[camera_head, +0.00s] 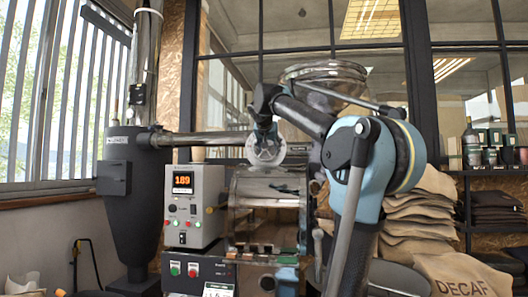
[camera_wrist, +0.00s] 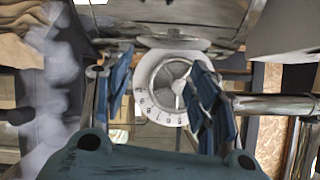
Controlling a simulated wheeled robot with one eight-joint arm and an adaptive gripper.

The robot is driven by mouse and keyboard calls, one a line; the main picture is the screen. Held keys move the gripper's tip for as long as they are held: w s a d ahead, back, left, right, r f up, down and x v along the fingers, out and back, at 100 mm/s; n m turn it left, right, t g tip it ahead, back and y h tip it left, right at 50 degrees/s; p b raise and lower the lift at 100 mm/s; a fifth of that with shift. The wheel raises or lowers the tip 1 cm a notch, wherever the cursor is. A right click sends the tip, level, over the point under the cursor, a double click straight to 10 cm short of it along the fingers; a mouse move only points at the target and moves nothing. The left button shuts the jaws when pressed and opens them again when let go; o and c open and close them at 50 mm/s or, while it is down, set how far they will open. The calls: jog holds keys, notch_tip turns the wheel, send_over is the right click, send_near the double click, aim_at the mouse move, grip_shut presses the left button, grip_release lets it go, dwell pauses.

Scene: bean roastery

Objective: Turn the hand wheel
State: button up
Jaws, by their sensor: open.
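The hand wheel (camera_wrist: 172,84) is a small metal ring with spokes, in front of a white dial plate (camera_wrist: 146,104) with dark numbers along its edge. In the wrist view it sits between the two blue fingers of my gripper (camera_wrist: 160,82), which are spread apart. I cannot tell whether the fingers touch its rim. In the head view the hand wheel (camera_head: 266,149) shows as a pale disc above the roaster drum, with my gripper (camera_head: 265,130) right at it, partly covering its top.
A metal pipe (camera_head: 205,138) runs left from the wheel to a dark cyclone (camera_head: 135,200). A control box (camera_head: 194,205) with an orange "189" display stands below. A glass-like hopper (camera_head: 325,75) is above. Stacked sacks (camera_head: 420,215) are at right.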

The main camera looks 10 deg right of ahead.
jog(key=w+a+r+t, duration=0.1)
jog(key=w+a+r, duration=0.25)
jog(key=r, duration=0.45)
jog(key=shift+y, duration=0.3)
jog(key=x, duration=1.1)
jog(key=d+x, duration=0.1)
jog(key=x, duration=0.5)
jog(key=shift+w+r, duration=0.2)
jog(key=shift+a, duration=0.1)
grip_shut()
